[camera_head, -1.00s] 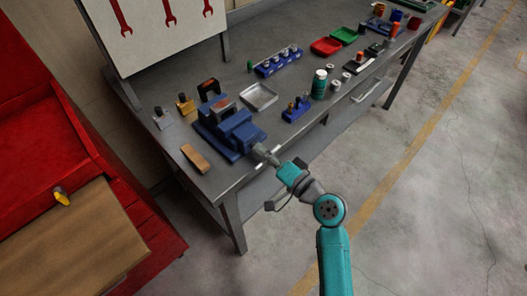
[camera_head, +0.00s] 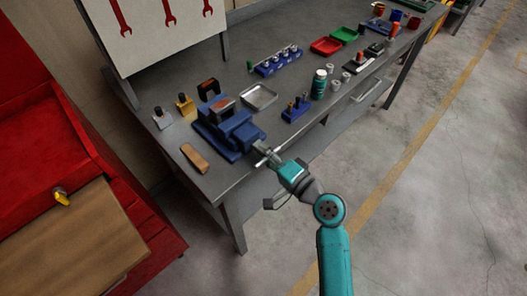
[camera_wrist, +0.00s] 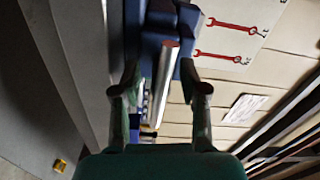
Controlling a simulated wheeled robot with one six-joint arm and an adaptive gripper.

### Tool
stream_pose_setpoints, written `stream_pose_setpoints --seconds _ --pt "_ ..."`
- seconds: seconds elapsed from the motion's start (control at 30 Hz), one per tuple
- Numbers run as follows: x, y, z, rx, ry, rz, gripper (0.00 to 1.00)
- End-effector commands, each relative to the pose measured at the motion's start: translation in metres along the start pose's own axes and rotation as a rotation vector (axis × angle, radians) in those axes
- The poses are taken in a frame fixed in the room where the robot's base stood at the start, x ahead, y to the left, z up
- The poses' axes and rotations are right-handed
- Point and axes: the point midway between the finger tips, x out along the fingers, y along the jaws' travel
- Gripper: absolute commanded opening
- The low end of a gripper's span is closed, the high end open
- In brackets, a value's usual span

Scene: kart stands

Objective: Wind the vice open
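The blue vice (camera_head: 228,130) stands on the near left corner of the grey workbench, its screw end toward the bench's front edge. My gripper (camera_head: 268,154) is at that end, with a pale metal handle bar (camera_head: 262,162) showing beside the fingers. In the wrist view, the silver handle bar (camera_wrist: 164,80) with a reddish end lies between the two fingers of my gripper (camera_wrist: 159,72). The fingers are apart, with gaps visible on both sides of the bar. Part of the blue vice body (camera_wrist: 160,30) shows behind it. Whether a finger touches the bar is unclear.
A wooden-handled brush or block (camera_head: 194,158) lies left of the vice. A metal tray (camera_head: 258,97) and a blue holder (camera_head: 296,109) are to its right. A red cabinet (camera_head: 45,130) stands at left. The floor (camera_head: 430,200) in front of the bench is clear.

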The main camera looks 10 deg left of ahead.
Motion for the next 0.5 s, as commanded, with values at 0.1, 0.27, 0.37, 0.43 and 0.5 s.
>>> stream_pose_setpoints --seconds 0.1,0.27,0.37,0.43,0.5 --pt "-0.002 0.0 0.0 0.0 0.0 0.0 0.43" --pt "-0.018 0.001 -0.001 0.001 0.003 0.001 0.43" --pt "-0.036 0.001 -0.001 0.002 0.004 0.001 0.43" --pt "-0.051 0.001 -0.001 0.0 0.004 0.002 0.43" --pt "-0.065 0.001 -0.001 0.002 0.005 0.002 0.43"
